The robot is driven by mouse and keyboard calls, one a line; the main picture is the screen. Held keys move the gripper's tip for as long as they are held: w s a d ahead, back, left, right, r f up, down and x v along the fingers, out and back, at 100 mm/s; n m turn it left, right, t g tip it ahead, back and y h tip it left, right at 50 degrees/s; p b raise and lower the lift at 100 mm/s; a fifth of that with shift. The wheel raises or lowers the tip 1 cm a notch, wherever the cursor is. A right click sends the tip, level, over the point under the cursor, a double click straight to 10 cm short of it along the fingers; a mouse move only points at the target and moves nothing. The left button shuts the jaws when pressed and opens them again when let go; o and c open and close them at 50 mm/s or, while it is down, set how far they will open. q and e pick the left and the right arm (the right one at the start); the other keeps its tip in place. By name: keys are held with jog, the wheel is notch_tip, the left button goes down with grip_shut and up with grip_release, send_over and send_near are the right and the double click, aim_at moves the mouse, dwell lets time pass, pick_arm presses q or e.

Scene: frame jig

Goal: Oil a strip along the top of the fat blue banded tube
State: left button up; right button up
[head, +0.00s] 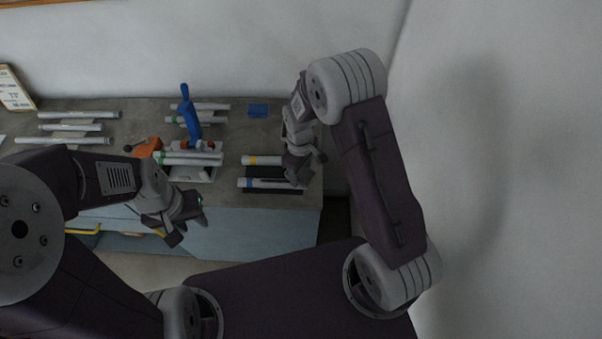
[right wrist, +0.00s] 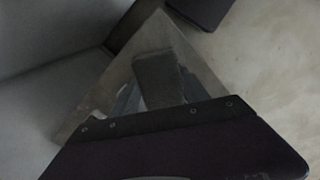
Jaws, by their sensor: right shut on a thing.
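The blue banded tube (head: 270,184) is a pale tube with a blue band near its left end. It lies across a dark mat at the right end of the bench. My right gripper (head: 296,178) is over its right end and hides part of it; I cannot tell whether they touch. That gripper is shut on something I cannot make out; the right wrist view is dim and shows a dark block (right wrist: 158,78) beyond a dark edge. My left gripper (head: 184,230) is in front of the bench, its fingers apart, seemingly empty.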

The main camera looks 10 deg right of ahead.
jog(key=r+p, duration=0.1)
jog(key=a+r+p, duration=0.1)
jog(key=r, duration=0.1)
jog(key=shift+w, duration=0.1)
jog(key=shift+d+r+p, duration=0.15)
jog(key=shift+r+p, duration=0.3)
jog(key=shift+r, duration=0.1)
jog(key=shift+d+r+p, duration=0.15)
jog(key=shift+r+p, duration=0.3)
jog(key=shift+r, duration=0.35)
jog(key=shift+a, duration=0.1)
jog(key=shift+f, duration=0.1)
